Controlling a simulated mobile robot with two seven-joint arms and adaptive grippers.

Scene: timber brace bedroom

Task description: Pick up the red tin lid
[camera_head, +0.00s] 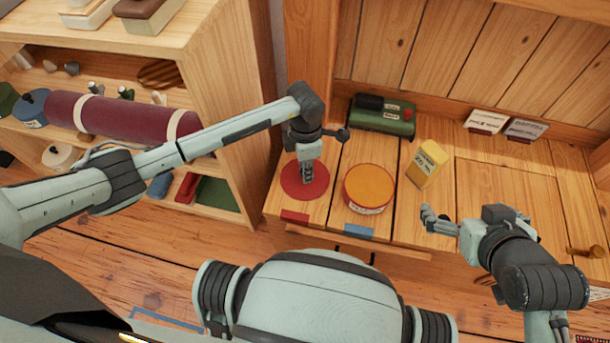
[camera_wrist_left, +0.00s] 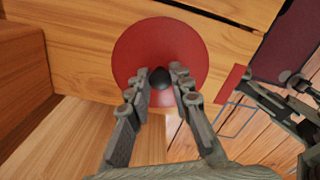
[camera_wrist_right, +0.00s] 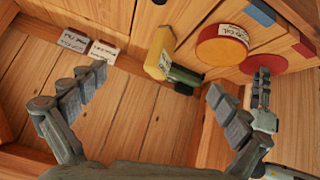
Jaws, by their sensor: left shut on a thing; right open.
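The red tin lid (camera_head: 292,188) is a flat red disc at the left end of the wooden worktop. My left gripper (camera_head: 307,178) points down over its middle. In the left wrist view the lid (camera_wrist_left: 140,42) has a dark round knob (camera_wrist_left: 161,78), and the fingers (camera_wrist_left: 160,90) are shut on that knob. I cannot tell whether the lid touches the wood. My right gripper (camera_head: 432,220) is open and empty over the right part of the worktop; its fingers (camera_wrist_right: 150,100) are spread wide in the right wrist view.
An orange-topped tin (camera_head: 369,186) stands just right of the lid. A yellow box (camera_head: 427,164), a green device (camera_head: 382,116) and white cards (camera_head: 486,121) are farther back. A shelf unit (camera_head: 228,90) with a maroon roll (camera_head: 120,115) stands left.

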